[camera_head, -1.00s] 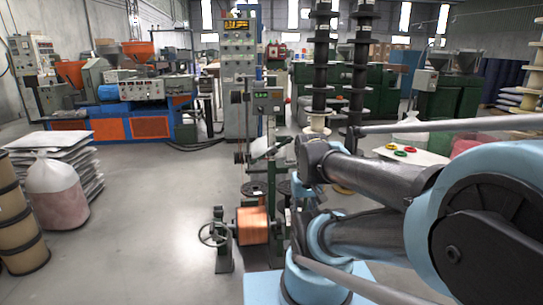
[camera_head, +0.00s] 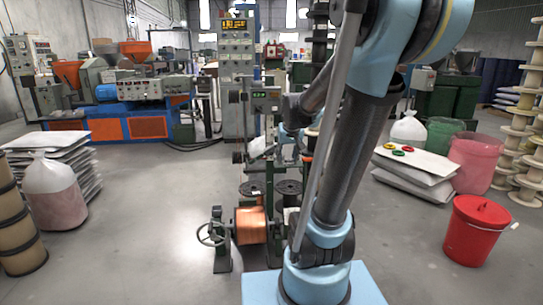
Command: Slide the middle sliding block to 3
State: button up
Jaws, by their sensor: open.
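A machine stand (camera_head: 265,125) with a small green display rises in the middle of the head view. A copper-wound spool (camera_head: 251,225) sits low in its frame. The sliding blocks and any number marks are too small or hidden to single out. My arm reaches up, bends over and comes down to this stand. My gripper (camera_head: 281,160) is small and far off beside the stand's right side, partly covered by my arm. It is open, with nothing seen in it. I cannot tell whether it touches a block.
A handwheel (camera_head: 212,234) stands left of the copper spool. Dark empty reels (camera_head: 288,187) lie behind it. A red lidded bucket (camera_head: 477,230), a pink bin (camera_head: 474,162) and stacked white sacks (camera_head: 415,172) are at right.

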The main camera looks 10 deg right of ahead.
jog(key=w+t, duration=0.2)
jog(key=w, duration=1.6)
jog(key=t, duration=0.2)
send_near(271, 153)
jog(key=x, duration=0.8)
jog(key=shift+w+d+f, duration=0.1)
jog(key=shift+w+f, duration=0.1)
jog(key=shift+f, duration=0.05)
grip_shut()
jog(key=a+f, duration=0.3)
jog(key=a, duration=0.2)
jog(key=shift+a, duration=0.35)
